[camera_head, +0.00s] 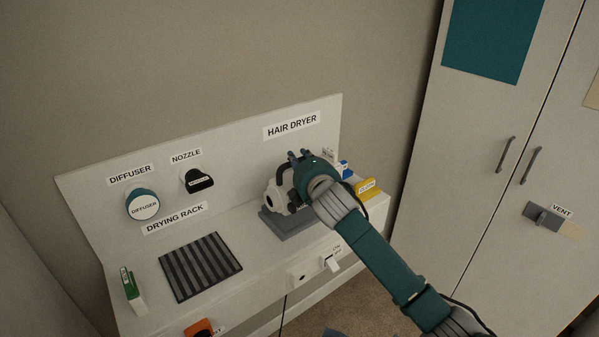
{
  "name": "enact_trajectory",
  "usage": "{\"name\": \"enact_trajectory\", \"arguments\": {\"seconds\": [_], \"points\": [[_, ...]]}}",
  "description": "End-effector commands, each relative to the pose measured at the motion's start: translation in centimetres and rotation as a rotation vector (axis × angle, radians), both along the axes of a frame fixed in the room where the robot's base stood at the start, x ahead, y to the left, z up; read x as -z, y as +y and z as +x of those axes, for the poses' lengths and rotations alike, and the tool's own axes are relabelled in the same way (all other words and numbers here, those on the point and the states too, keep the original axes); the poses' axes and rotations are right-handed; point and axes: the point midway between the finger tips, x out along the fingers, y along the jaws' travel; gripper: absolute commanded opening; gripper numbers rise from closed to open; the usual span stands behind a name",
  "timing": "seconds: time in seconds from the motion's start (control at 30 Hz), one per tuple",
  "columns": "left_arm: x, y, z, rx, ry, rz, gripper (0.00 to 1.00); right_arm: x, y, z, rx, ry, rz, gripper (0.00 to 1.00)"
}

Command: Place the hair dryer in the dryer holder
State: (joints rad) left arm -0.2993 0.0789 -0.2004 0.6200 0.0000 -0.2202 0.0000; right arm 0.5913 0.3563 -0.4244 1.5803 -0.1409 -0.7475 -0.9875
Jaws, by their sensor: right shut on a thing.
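The hair dryer (274,197) is a pale body with a dark part, seen under the "HAIR DRYER" label (292,125) on the back panel. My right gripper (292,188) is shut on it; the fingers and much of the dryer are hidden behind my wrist. The dryer holder (287,225), a grey block on the counter, is directly below the dryer. I cannot tell whether the dryer rests in the holder or is just above it. My left gripper is not in view.
A teal diffuser (143,205) and a black nozzle (199,181) are on the panel. A striped drying rack (200,266) lies left on the counter. A green-and-white item (132,290) stands at the left end. Yellow (367,186) and blue items are right of my wrist, near tall cabinets (490,150).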

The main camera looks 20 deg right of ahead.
Motion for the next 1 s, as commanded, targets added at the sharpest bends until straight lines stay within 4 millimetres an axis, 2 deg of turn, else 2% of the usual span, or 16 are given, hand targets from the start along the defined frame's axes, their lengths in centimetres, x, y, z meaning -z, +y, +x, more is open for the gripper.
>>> {"name": "enact_trajectory", "arguments": {"seconds": [0.07, 0.3, 0.4, 0.8, 0.83, 0.9, 0.93, 1.0], "points": [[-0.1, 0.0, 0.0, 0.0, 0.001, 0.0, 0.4, 0.1, 0.0, 0.0, 0.0, -0.007, 0.0, 0.0], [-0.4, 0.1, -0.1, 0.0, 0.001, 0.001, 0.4, 3.3, 0.0, 0.0, 0.0, -0.004, 0.001, 0.0], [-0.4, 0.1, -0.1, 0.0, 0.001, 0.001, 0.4, 4.1, 0.0, 0.0, -0.001, -0.006, -0.001, 0.0], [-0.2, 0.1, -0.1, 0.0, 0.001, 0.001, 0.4, 4.6, 0.0, 0.0, -0.002, -0.008, -0.002, 0.0], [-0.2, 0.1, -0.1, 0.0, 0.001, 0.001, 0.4, 5.0, 0.0, 0.0, 0.0, 0.0, -0.001, 0.22], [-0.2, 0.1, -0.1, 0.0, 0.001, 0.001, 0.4, 4.9, 0.0, 0.0, 0.0, 0.0, -0.001, 0.36], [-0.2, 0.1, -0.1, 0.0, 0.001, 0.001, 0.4, 4.9, 0.0, 0.0, 0.0, 0.0, -0.001, 0.39], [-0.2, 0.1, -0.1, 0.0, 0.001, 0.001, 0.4, 4.9, 0.0, 0.0, 0.0, 0.0, -0.001, 0.39]]}}
